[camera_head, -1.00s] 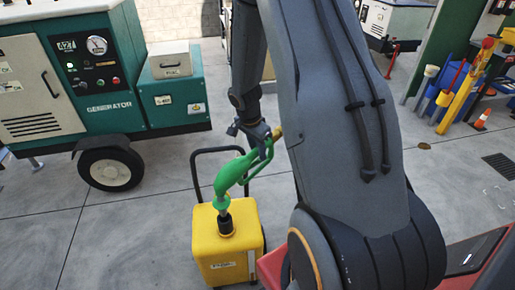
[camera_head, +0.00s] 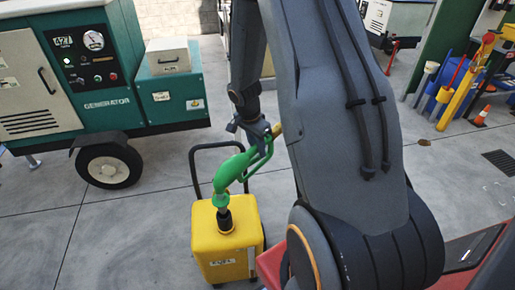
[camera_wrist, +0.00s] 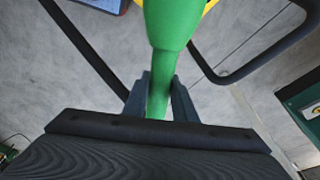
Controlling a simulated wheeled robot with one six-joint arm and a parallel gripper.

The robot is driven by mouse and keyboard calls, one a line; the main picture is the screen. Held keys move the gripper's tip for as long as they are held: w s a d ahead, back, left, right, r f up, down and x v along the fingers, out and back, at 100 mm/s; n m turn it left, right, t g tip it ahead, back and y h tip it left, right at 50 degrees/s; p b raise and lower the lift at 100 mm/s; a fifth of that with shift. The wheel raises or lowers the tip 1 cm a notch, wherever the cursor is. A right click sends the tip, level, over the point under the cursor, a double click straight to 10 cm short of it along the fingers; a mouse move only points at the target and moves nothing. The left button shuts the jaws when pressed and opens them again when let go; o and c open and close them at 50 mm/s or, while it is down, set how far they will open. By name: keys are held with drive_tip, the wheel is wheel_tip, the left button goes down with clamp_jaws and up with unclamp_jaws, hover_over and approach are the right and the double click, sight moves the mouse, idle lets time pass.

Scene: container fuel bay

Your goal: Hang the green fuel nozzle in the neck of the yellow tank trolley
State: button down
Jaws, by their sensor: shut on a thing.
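The green fuel nozzle (camera_head: 236,168) is held in my gripper (camera_head: 259,136), which is shut on its handle end. In the wrist view the nozzle's green body (camera_wrist: 172,25) runs up from between the two fingers (camera_wrist: 160,98). The yellow tank trolley (camera_head: 222,258) stands below, upright, with a black push handle behind it. The nozzle's dark spout points down at the trolley's neck (camera_head: 227,230) on top of the tank. The spout tip is at the neck opening; I cannot tell how deep it sits.
A green generator (camera_head: 100,105) on wheels stands at the left. A traffic cone (camera_head: 481,115), yellow post and blue drum are at the far right. A floor grate (camera_head: 499,161) lies at right. The concrete left of the trolley is clear.

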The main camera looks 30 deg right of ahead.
sight(257, 167)
drive_tip(key=shift+f+b, duration=0.3)
drive_tip(key=shift+b, duration=0.15)
drive_tip(key=shift+f+b, duration=1.35)
drive_tip(key=shift+b, duration=0.05)
drive_tip(key=shift+f, duration=0.1)
drive_tip(key=shift+f+b, duration=2.25)
drive_tip(key=shift+b, duration=0.45)
drive_tip(key=c, duration=1.4)
unclamp_jaws()
drive_tip(key=shift+s+a+r, duration=0.1)
drive_tip(key=shift+a+r, duration=0.15)
drive_tip(key=shift+r, duration=1.05)
drive_tip(key=shift+a+r, duration=0.3)
drive_tip(key=shift+r, duration=0.95)
drive_tip(key=shift+s+a+r, duration=0.1)
drive_tip(key=shift+a+r, duration=0.15)
drive_tip(key=shift+r, duration=1.05)
